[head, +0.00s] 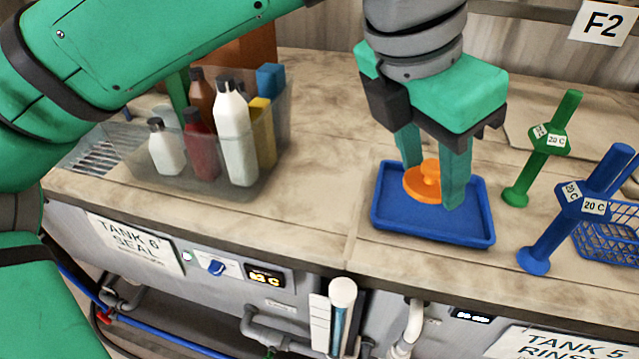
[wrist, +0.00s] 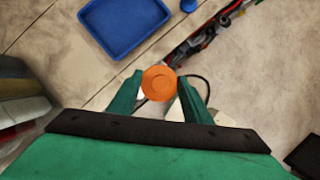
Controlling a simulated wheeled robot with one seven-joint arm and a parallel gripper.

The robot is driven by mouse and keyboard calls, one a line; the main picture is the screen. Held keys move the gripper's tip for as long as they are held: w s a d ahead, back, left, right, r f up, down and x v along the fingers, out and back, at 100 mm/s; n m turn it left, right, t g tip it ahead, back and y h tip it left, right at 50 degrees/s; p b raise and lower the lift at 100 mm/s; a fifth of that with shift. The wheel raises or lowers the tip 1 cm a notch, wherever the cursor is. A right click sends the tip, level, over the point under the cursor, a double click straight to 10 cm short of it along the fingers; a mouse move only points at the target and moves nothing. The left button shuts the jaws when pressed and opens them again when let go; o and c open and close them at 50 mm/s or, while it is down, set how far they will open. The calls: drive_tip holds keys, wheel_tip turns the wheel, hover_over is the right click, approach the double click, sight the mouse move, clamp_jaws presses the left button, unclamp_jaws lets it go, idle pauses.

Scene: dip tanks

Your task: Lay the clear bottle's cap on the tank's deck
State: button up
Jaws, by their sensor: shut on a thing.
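My gripper (head: 433,186) points down with its two green fingers shut on an orange round piece (head: 421,187) with a small knob. The wrist view shows this piece (wrist: 159,83) between the fingertips. It looks like a cap, but I cannot tell for certain that it is the clear bottle's. In the head view it overlaps the blue tray (head: 386,218). In the wrist view it is apart from the tray (wrist: 88,38), which lies to the upper left. The pale tank deck (head: 330,150) lies around the tray. I cannot pick out a clear bottle.
A see-through bin (head: 268,150) with several bottles stands left on the deck. A green post (head: 540,155) and a blue post (head: 562,222), both labelled 20 C, stand right of the tray, near a blue basket (head: 610,240). The deck between bin and tray is clear.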

drive_tip(key=w+a+f+n+t+y, duration=0.1)
drive_tip(key=w+a+f+n, duration=0.25)
drive_tip(key=w, duration=0.65)
drive_tip(key=w+a+f+n+t, duration=0.15)
drive_tip(key=w+a+f, duration=0.3)
drive_tip(key=w, duration=0.55)
drive_tip(key=w+a+f+n, duration=0.1)
drive_tip(key=w+a+f, duration=0.1)
drive_tip(key=f, duration=0.2)
drive_tip(key=w+a+f+n, duration=0.1)
drive_tip(key=w+a+f, duration=0.1)
drive_tip(key=f, duration=0.3)
drive_tip(key=w+a+f+n+y, duration=0.1)
drive_tip(key=w+a+f, duration=0.1)
drive_tip(key=w+f, duration=0.1)
drive_tip(key=shift+w+a+f, duration=0.1)
drive_tip(key=shift+w+f, duration=0.25)
drive_tip(key=shift+f, duration=2.55)
drive_tip(key=shift+f, duration=0.15)
drive_tip(key=o, duration=1)
